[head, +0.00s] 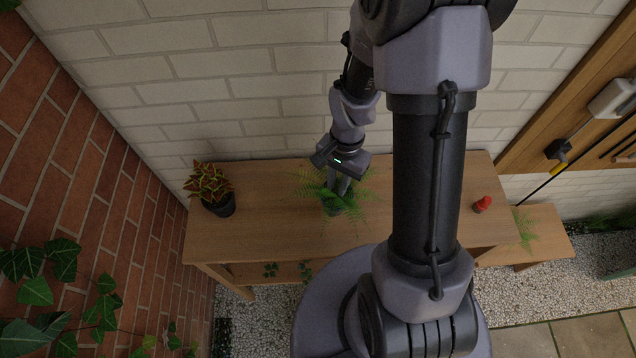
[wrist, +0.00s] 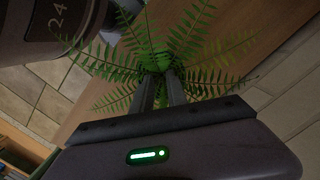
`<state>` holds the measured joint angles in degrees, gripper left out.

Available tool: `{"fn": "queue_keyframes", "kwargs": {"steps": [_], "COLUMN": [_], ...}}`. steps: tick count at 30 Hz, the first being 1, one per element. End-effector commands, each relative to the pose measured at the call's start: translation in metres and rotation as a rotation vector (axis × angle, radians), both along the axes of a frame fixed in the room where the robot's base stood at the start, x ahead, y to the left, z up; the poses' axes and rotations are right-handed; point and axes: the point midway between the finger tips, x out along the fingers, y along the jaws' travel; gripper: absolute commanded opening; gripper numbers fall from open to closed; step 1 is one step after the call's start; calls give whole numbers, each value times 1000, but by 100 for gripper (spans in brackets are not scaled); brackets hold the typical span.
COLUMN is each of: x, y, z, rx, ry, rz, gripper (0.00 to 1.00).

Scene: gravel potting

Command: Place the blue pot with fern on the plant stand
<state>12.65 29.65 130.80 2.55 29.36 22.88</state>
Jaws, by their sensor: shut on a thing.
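A green fern (head: 352,207) is at the middle of the wooden table, under my gripper (head: 338,186). Its pot (head: 332,208) shows only as a small dark patch among the fronds, and I cannot make out its blue colour. In the wrist view the fern (wrist: 205,45) spreads around both fingers of my gripper (wrist: 161,82). The fingers are close together at the middle of the plant and shut on the pot, which the fronds hide. I cannot tell whether the pot touches the table. A low wooden stand (head: 556,236) is at the right, beyond the table's end.
A dark pot (head: 220,205) with a red-yellow plant is at the table's left end. A small red object (head: 482,204) is near the right end of the wooden table (head: 270,225). Green fronds (head: 524,228) show at the low stand's left side. A brick wall bounds the left.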

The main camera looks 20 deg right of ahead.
Motion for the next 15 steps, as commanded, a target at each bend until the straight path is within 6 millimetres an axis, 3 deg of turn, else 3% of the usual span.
{"fn": "queue_keyframes", "kwargs": {"steps": [3, 6, 10, 15], "x": [24, 36, 42, 42], "y": [30, 47, 54, 54], "z": [-4, -5, -12, -42], "rx": [0, -1, -1, 0], "ry": [-3, -1, 1, 2], "rz": [7, 3, 0, 0], "gripper": [0, 0, 0, 0]}}
